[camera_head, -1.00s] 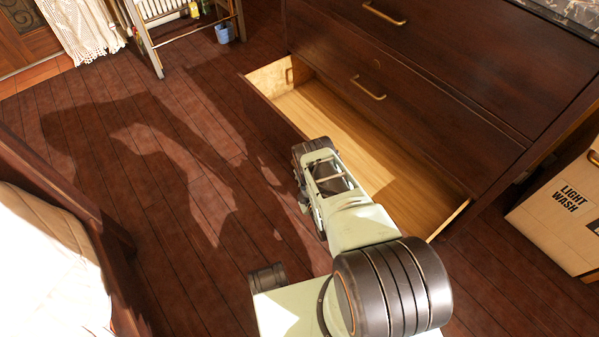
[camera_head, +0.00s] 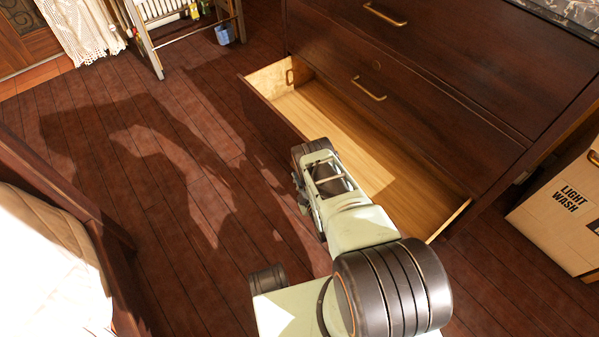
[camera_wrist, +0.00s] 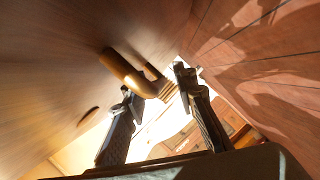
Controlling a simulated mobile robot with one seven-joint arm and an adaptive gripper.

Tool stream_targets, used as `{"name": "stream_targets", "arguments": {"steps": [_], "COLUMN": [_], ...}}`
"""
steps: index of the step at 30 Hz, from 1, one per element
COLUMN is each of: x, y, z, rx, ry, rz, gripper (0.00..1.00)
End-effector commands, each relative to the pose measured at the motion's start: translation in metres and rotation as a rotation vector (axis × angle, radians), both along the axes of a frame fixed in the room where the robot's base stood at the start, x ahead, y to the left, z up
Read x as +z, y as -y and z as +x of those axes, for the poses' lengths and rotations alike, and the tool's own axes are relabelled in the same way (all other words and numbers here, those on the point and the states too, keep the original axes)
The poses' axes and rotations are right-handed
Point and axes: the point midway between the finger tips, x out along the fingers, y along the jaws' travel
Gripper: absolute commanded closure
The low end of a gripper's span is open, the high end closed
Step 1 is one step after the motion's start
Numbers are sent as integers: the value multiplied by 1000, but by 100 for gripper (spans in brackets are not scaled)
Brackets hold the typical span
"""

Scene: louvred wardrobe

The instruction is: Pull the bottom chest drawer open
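The bottom chest drawer (camera_head: 355,147) is pulled well out, and its pale wooden inside shows in the head view. It looks empty. My gripper (camera_wrist: 155,84) is at the outer side of the drawer front, low down; in the head view my wrist hides most of that front. In the wrist view the brass handle (camera_wrist: 124,70) sits on the drawer front (camera_wrist: 60,70), close to my fingertips. The two fingers are apart, with a bright gap between them. The handle's near end lies around that gap; I cannot tell whether a finger touches it.
The upper drawers of the dark chest (camera_head: 440,60) are shut. A bed (camera_head: 45,240) stands at the left. A laundry box (camera_head: 565,205) marked "LIGHT WASH" stands at the right. A rack (camera_head: 185,25) and blue cup (camera_head: 224,34) are at the back. The floor between bed and drawer is clear.

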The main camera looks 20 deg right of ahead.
Motion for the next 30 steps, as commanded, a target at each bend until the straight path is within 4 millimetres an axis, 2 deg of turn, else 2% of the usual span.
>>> {"name": "stream_targets", "arguments": {"steps": [7, 15, 21, 30], "x": [18, 66, 91, 101], "y": [0, 0, 0, 0], "z": [1, 3, 2, 1], "rx": [0, -1, 1, 1], "ry": [0, 9, 6, 2], "rz": [0, -1, -1, 0], "gripper": [74, 74, 74, 74]}}
